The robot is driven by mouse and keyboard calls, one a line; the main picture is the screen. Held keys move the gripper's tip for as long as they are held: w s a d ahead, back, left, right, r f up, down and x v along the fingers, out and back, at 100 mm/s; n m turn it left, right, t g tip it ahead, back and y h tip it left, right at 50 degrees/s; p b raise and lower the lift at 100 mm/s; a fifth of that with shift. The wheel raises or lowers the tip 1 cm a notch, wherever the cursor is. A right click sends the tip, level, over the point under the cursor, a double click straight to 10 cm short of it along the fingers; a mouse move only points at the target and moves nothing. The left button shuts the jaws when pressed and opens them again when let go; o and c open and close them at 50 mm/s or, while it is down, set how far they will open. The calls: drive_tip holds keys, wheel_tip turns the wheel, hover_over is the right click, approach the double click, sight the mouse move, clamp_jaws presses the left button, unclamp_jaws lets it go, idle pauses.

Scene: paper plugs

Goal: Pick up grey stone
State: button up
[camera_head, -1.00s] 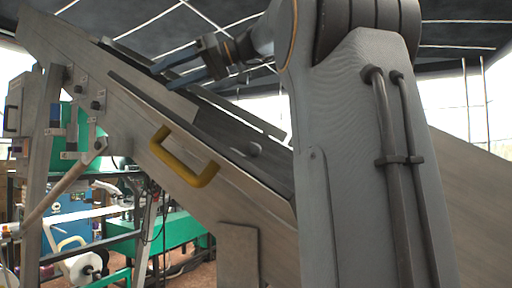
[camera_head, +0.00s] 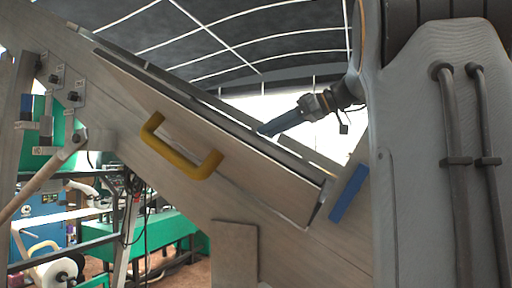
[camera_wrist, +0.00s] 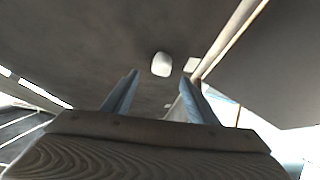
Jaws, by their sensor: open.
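A pale, rounded lump, which looks like the grey stone (camera_wrist: 161,64), lies on a dark grey surface in the wrist view. It sits just beyond the tips of my gripper (camera_wrist: 159,78), roughly centred between the two blue fingers. The fingers are apart with nothing between them. In the head view my gripper (camera_head: 266,130) reaches down-left over the upper edge of the sloped conveyor (camera_head: 215,150). The stone does not show in the head view; the conveyor's side panel seems to hide the belt.
A yellow handle (camera_head: 182,150) sticks out from the conveyor's side. A blue strip (camera_head: 348,193) stands by the panel's lower end. In the wrist view a small pale square piece (camera_wrist: 192,65) lies right of the stone, near a raised light edge (camera_wrist: 228,40).

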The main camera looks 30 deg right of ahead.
drive_tip(key=x, duration=0.6)
drive_tip(key=shift+a+f, duration=0.1)
drive_tip(key=shift+f, duration=0.2)
drive_tip(key=c, duration=1.2)
